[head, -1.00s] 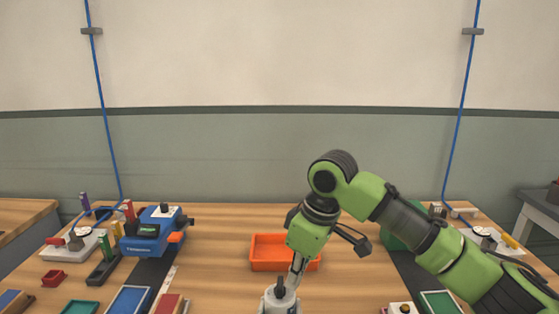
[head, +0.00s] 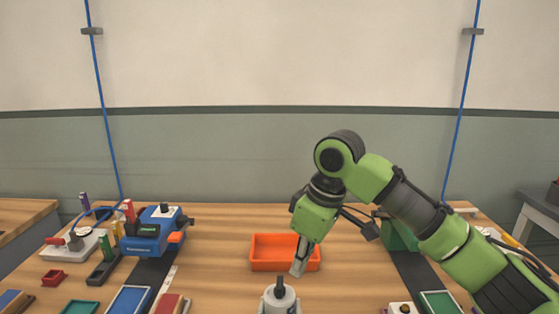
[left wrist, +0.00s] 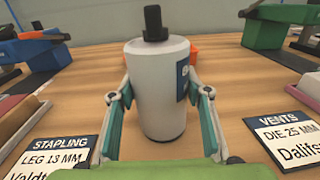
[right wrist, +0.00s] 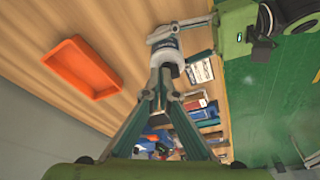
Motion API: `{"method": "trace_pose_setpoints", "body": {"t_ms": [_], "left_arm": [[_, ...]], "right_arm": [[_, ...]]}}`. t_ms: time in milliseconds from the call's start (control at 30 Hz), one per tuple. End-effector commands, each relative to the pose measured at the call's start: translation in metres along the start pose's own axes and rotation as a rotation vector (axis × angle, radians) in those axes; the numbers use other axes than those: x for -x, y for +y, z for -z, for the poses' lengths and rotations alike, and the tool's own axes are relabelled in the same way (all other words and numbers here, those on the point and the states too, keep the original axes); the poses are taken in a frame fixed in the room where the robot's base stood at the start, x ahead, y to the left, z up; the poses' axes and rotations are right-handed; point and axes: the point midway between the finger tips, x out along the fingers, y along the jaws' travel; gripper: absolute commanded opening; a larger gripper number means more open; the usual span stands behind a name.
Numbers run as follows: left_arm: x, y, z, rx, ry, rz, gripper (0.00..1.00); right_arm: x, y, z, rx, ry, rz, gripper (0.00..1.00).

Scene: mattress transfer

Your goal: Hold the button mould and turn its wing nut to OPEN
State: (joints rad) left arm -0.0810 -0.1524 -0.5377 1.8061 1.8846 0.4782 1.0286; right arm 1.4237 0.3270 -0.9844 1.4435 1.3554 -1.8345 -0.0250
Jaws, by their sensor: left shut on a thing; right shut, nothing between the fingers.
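The button mould (left wrist: 158,95) is a pale upright cylinder with a dark blue label on its right side. A black wing nut (left wrist: 154,24) stands on its top; I cannot read whether it is at OPEN. The mould also shows at the bottom of the head view (head: 280,302). My left gripper (left wrist: 160,105) is shut on the mould, one finger on each side. My right gripper (head: 298,271) is shut and empty, just above and right of the wing nut in the head view. In the right wrist view its closed tips (right wrist: 163,78) appear close to the mould (right wrist: 166,57).
An orange tray (head: 262,265) lies behind the mould. A blue machine (head: 150,232) stands at left and a green one (head: 400,236) at right, behind my right arm. Label cards (left wrist: 62,158) and (left wrist: 287,141) flank the mould. Open wood lies around the tray.

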Motion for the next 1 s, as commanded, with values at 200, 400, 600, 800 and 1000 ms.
{"method": "trace_pose_setpoints", "body": {"t_ms": [200,400,600,800,1000], "left_arm": [[0.000,0.000,-0.002,0.000,-0.004,0.000,0.00],[0.000,0.000,-0.002,0.000,-0.004,0.000,0.00],[0.000,0.000,-0.002,0.000,-0.004,0.000,0.00],[0.000,0.000,-0.002,0.000,-0.003,0.000,0.00],[0.000,0.000,-0.002,0.000,-0.004,0.000,0.00]], "right_arm": [[0.022,0.000,0.006,0.000,0.001,0.000,0.00],[0.025,0.000,0.006,0.000,0.000,0.001,0.00],[0.028,-0.004,0.007,0.003,0.002,-0.004,0.00],[0.035,-0.029,0.005,0.001,-0.001,-0.001,0.00],[0.021,-0.030,0.002,-0.001,-0.002,0.004,0.00]]}}
